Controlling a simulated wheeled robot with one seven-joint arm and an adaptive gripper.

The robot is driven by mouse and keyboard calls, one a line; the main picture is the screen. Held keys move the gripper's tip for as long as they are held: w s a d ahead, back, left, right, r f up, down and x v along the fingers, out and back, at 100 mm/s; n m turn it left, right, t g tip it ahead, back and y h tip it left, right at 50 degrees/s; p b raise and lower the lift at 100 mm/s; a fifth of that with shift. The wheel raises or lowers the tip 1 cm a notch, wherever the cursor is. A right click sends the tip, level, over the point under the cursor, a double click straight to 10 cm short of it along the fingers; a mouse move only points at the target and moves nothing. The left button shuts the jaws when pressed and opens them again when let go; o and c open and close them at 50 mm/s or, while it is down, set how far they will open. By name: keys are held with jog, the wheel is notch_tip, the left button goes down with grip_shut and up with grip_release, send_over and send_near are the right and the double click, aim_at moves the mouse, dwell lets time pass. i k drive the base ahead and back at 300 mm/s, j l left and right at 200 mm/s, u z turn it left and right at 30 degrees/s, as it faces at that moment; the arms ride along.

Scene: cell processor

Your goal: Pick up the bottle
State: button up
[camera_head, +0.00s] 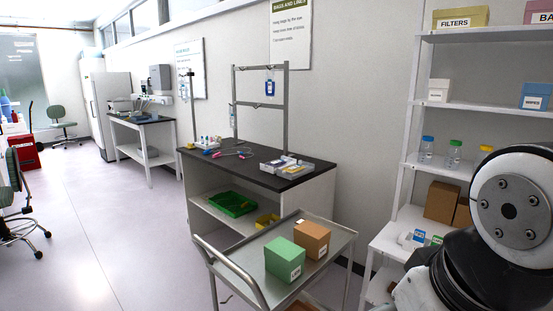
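Several bottle-like things are in view, and I cannot tell which one is the task's bottle. On the white shelf unit at the right stand a clear jar with a blue lid (427,149), one with a green lid (454,154) and one with a yellow lid (485,151), partly hidden by my arm. A blue bottle (5,106) stands at the far left edge. Small bottles (208,142) stand on the dark bench, too small to make out well. My arm fills the lower right corner. My gripper is not in view.
A metal cart (240,262) with a green box (285,260) and a brown box (312,238) stands in front of the dark-topped bench (250,170). The shelf unit (396,195) is close on the right. Chairs (18,190) stand at the left. The floor at left centre is clear.

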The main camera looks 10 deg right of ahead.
aim_at(482, 154)
jog(key=z, duration=1.25)
jog(key=i+l, duration=0.2)
jog(key=i, duration=0.3)
jog(key=i+l+u, duration=0.1)
jog(key=i, duration=0.35)
